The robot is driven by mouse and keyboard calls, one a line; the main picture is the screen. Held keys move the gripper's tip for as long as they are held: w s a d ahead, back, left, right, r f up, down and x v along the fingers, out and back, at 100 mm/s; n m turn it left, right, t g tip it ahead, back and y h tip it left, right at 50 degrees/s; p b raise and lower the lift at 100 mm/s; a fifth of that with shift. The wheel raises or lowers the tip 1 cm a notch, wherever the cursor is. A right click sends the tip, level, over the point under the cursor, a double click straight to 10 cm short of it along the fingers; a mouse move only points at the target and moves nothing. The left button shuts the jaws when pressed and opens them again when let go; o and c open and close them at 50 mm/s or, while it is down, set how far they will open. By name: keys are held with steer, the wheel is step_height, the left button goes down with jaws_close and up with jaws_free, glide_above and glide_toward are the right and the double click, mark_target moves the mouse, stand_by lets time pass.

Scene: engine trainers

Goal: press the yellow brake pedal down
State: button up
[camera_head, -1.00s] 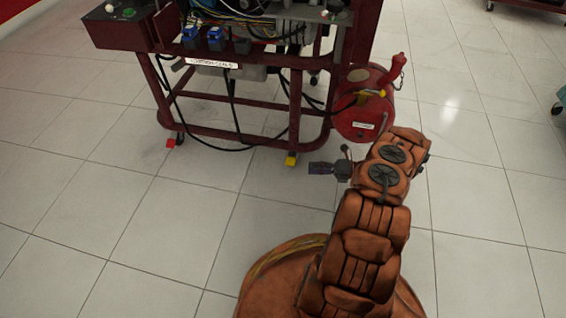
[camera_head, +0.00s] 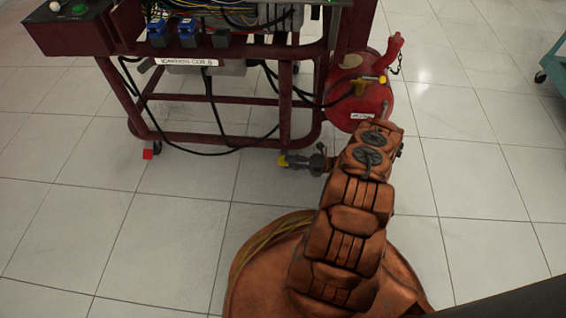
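The yellow brake pedal (camera_head: 283,161) sits low at the front right caster of the dark red engine trainer frame, close to the floor. My gripper (camera_head: 290,162) reaches in from the right, pointing left, with its tip right at the pedal and partly covering it. I cannot tell whether it touches the pedal or is just in front of it. The fingers are small and dark, and whether they are open or shut does not show. The pedal's tilt and most of its caster are hidden.
A red pedal (camera_head: 147,154) is on the front left caster. A red tank (camera_head: 358,98) with a yellow valve stands right of the frame, just behind my arm. Hoses hang under the engine trainer (camera_head: 215,138). The tiled floor in front is clear; a teal cart (camera_head: 553,62) stands far right.

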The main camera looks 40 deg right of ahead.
mark_target(283, 161)
steer(key=shift+b+x, duration=0.45)
steer(key=shift+x, duration=1.05)
steer(key=shift+c, duration=0.3)
jaws_close()
